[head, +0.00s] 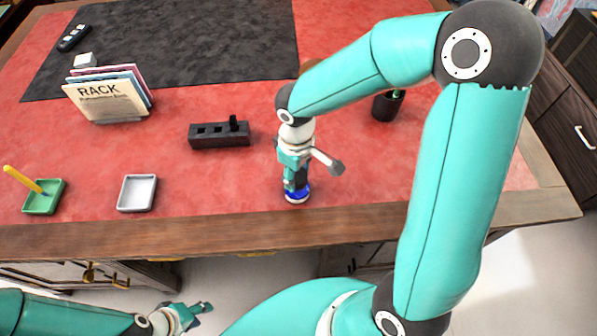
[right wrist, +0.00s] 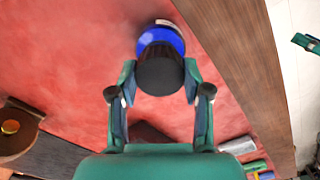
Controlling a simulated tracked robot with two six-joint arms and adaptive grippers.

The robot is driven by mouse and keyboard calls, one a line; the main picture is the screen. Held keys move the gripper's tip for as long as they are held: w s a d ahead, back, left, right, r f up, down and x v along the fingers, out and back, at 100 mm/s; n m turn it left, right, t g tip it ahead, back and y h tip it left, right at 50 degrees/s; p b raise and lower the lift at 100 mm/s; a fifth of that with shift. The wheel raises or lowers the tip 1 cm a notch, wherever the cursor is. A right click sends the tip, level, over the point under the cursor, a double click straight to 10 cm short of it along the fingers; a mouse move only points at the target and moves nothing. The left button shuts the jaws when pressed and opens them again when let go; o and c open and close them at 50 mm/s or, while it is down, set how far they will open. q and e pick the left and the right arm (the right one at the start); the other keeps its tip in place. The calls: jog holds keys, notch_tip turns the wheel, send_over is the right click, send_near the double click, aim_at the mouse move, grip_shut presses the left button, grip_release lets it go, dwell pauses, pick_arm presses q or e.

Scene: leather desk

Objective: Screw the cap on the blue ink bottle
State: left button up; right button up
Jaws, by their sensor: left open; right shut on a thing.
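The blue ink bottle (head: 297,197) stands on the red desk top near its front edge. It also shows in the right wrist view (right wrist: 161,39), partly covered by the black cap (right wrist: 160,76). My right gripper (right wrist: 160,80) points down over the bottle and is shut on the cap, with one finger on each side. The cap is in line with the bottle's mouth; I cannot tell whether it is seated on the thread. In the head view the gripper (head: 296,182) largely hides the cap. My left gripper (head: 188,317) is open and empty, in front of the desk.
A dark slotted block (head: 220,135) lies left of the bottle. Further left are a white tray (head: 137,193) and a green tray (head: 43,197) with a yellow-handled brush. A book rack (head: 108,98) and a black cup (head: 388,106) stand behind. Red surface around the bottle is clear.

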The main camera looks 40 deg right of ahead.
jog(key=shift+r, duration=0.35)
dwell(0.7)
jog(key=shift+f+b, duration=0.8)
dwell(2.3)
jog(key=o, duration=1)
jog(key=shift+c, duration=0.2)
jog(key=shift+r, duration=0.15)
